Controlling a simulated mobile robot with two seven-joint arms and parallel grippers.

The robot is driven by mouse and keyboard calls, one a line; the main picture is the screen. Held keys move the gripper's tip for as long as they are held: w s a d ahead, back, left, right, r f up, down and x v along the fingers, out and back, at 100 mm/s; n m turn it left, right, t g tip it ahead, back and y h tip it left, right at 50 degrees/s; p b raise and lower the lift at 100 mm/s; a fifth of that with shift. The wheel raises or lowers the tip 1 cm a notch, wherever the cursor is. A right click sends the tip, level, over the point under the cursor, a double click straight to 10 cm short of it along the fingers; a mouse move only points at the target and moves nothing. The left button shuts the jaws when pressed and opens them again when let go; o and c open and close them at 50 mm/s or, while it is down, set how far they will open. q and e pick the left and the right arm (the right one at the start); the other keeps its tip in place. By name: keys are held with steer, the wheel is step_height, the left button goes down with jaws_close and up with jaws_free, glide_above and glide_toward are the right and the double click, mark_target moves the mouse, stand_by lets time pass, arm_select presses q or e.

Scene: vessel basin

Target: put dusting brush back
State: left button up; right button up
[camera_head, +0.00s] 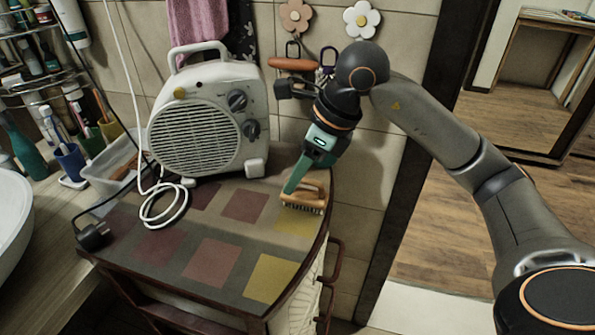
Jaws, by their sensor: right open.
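A wooden brush (303,198) with bristles facing down is at the right edge of the patterned cabinet top, close to the heater. My right gripper (297,179) reaches down to it from above, at the brush's back. The gripper is open. A narrow green strip runs from the gripper body to the brush; I cannot tell whether it is a finger or part of the brush. Contact between gripper and brush is unclear. My left gripper is not in view.
A white fan heater (205,115) with a coiled white cable (163,205) stands left of the brush. Flower hooks (295,15) are on the tiled wall; an orange item (292,64) hangs below. Toiletries and a basin (10,220) are left. The cabinet top's front is clear.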

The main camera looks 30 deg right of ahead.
steer(key=shift+d+r, duration=0.1)
steer(key=shift+r, duration=0.4)
arm_select(q)
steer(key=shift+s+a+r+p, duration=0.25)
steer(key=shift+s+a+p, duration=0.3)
steer(key=shift+p, duration=0.25)
arm_select(e)
steer(key=v, duration=1.1)
steer(key=shift+r, duration=0.2)
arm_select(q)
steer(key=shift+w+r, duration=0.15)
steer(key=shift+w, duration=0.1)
arm_select(e)
steer(key=shift+s, duration=0.1)
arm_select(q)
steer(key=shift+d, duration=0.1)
